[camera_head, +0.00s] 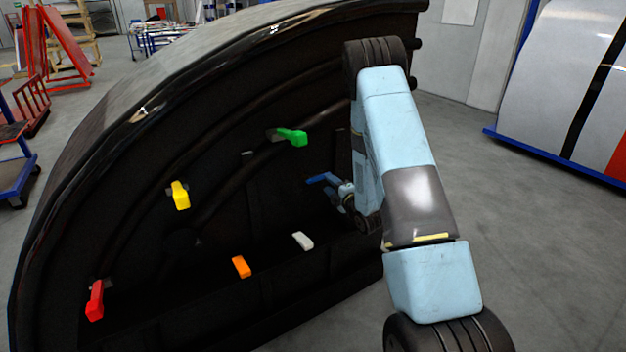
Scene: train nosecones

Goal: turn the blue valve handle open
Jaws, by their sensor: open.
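The blue valve handle (322,179) sticks out on the right part of the dark curved nosecone panel (255,215). It points left and slightly up, and its right end is close to my gripper. My gripper (343,190) is open, at the end of my arm, just right of and slightly below the blue handle. It is small and dark against the panel, so I cannot tell whether the fingers touch or surround the handle. The base of the blue valve is partly hidden.
Other handles on the panel are green (292,137), yellow (180,195), white (303,241), orange (241,266) and red (95,300). The nosecone's thick rim (150,105) arches over them. A blue-framed rack with white panels (570,80) stands at the right. Grey floor between is clear.

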